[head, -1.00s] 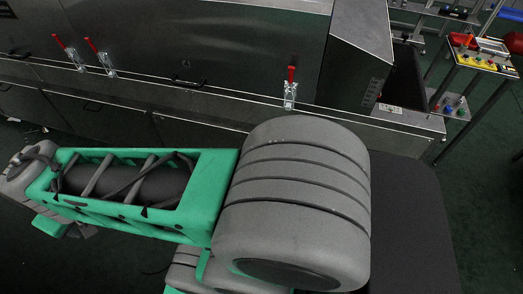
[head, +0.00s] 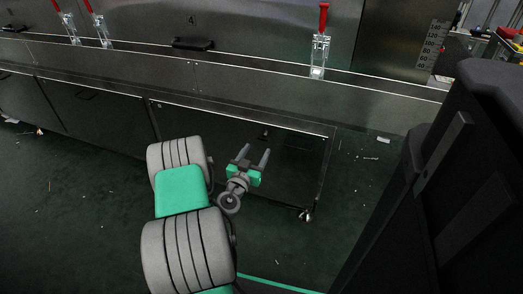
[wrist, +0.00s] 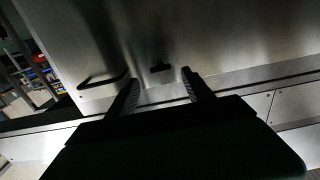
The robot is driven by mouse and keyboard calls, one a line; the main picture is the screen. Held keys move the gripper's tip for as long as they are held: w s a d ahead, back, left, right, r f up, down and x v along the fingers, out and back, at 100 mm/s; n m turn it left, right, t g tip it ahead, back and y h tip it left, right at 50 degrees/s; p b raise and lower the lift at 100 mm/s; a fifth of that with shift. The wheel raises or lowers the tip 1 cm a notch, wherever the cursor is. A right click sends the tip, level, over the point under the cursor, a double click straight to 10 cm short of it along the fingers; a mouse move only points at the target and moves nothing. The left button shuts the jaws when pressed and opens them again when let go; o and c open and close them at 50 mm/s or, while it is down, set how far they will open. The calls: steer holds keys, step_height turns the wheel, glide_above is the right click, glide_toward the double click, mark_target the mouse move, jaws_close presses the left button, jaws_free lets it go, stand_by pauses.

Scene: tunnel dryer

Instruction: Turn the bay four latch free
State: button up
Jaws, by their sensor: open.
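Panel four of the dryer (head: 240,30) carries a "4" above a black bar handle (head: 193,43). A silver toggle latch with an upright red lever (head: 320,42) is on its right side. Two similar red-levered latches, one (head: 103,30) and another (head: 68,28), stand close together at the left. I cannot tell from the label alone which latch belongs to bay four. My gripper (head: 254,156) is open and empty, low in front of the lower cabinet, below and left of the right latch. In the wrist view its fingers (wrist: 161,90) point at steel panelling; no latch shows there.
A long ledge (head: 240,75) runs along the dryer below the latches. The wrist view shows a dark bar handle (wrist: 100,80) and a small black fitting (wrist: 161,67). A dark cabinet on castors (head: 290,165) stands below the ledge. Open green floor lies in front.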

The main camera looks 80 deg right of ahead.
steer(key=d, duration=0.6)
steer(key=shift+s+d, duration=0.15)
steer(key=shift+s, duration=0.15)
steer(key=shift+r, duration=0.1)
steer(key=shift+c, duration=0.3)
jaws_close()
